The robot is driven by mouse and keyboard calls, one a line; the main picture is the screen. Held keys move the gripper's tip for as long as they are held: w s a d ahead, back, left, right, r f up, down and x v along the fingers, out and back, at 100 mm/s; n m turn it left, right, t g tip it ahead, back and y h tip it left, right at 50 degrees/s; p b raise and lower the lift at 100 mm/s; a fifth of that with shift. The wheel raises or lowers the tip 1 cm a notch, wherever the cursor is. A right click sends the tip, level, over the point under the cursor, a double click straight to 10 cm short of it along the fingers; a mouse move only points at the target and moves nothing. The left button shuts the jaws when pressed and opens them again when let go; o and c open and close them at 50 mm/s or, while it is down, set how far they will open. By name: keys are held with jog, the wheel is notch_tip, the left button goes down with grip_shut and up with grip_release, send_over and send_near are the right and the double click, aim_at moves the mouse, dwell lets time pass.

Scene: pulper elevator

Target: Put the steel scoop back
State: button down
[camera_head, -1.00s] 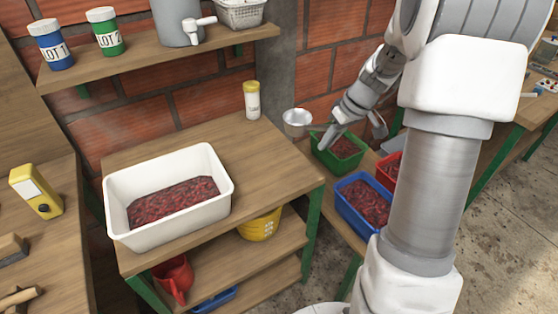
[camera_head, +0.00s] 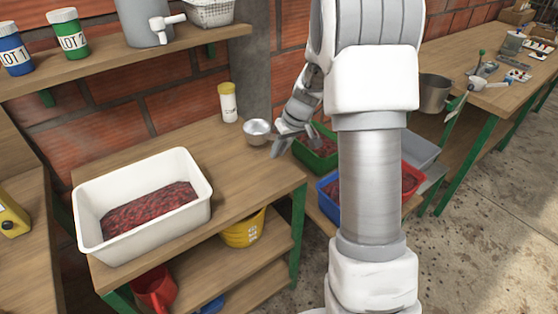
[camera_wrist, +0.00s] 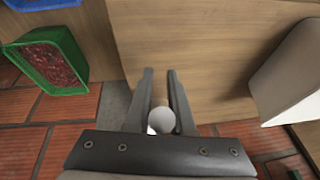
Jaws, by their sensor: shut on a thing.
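The steel scoop (camera_head: 258,132) is a shiny round metal cup. Whether the scoop touches the table is unclear.
A white tub (camera_head: 205,205) of red pulp stands on the table's left. Green (camera_head: 330,165), blue and red bins are on a lower surface at right. A shelf (camera_head: 130,62) with jars is above. A yellow bucket (camera_head: 243,232) is underneath. The table's right side is clear.

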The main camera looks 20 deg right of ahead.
jog(key=shift+w+f+b, duration=0.1)
jog(key=shift+f+b, duration=0.3)
jog(key=shift+f, duration=1.6)
jog(key=shift+f, duration=0.1)
jog(key=c, duration=0.8)
grip_release()
